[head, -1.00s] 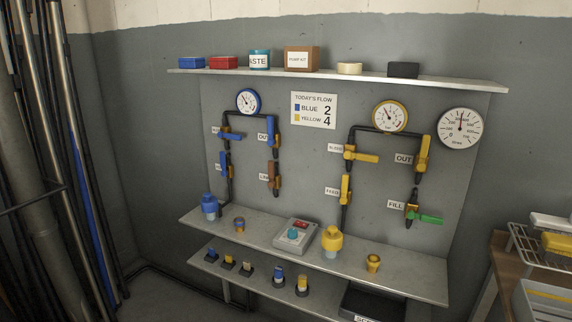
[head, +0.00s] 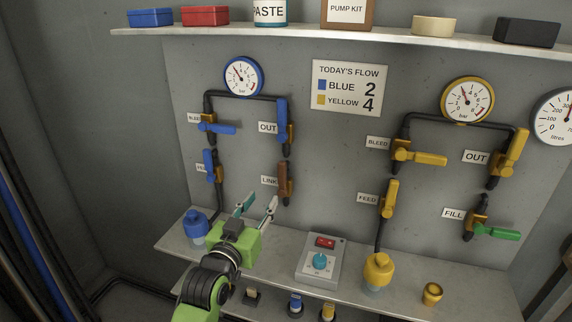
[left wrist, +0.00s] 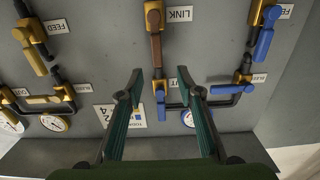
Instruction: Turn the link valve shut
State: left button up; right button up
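The link valve (head: 285,180) has a brown lever pointing straight up, in line with its pipe, beside the LINK label (head: 270,181) on the blue side of the panel. My left gripper (head: 257,207) is open and empty, below and to the left of the link valve, apart from it. In the left wrist view, which looks upside down, the link valve's brown lever (left wrist: 156,48) lies just beyond my open fingertips (left wrist: 159,84). The blue OUT lever (left wrist: 161,104) shows between the fingers, farther off. My right gripper is not in view.
Nearby are the blue bleed lever (head: 218,128), blue feed lever (head: 210,163) and blue OUT lever (head: 282,118). A lower shelf (head: 285,247) carries a blue capped bottle (head: 195,226), a grey switch box (head: 320,262) and a yellow capped bottle (head: 378,272). An upper shelf overhangs the panel.

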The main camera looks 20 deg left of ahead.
pick_arm(q)
send_near(281, 173)
jog(key=w, duration=0.2)
jog(key=w+p, duration=0.1)
jog(key=w, duration=0.5)
jog(key=shift+w+d+f, duration=0.1)
jog(key=shift+w+d, duration=0.05)
jog(key=shift+w, duration=0.5)
jog(key=shift+c, duration=0.3)
grip_shut()
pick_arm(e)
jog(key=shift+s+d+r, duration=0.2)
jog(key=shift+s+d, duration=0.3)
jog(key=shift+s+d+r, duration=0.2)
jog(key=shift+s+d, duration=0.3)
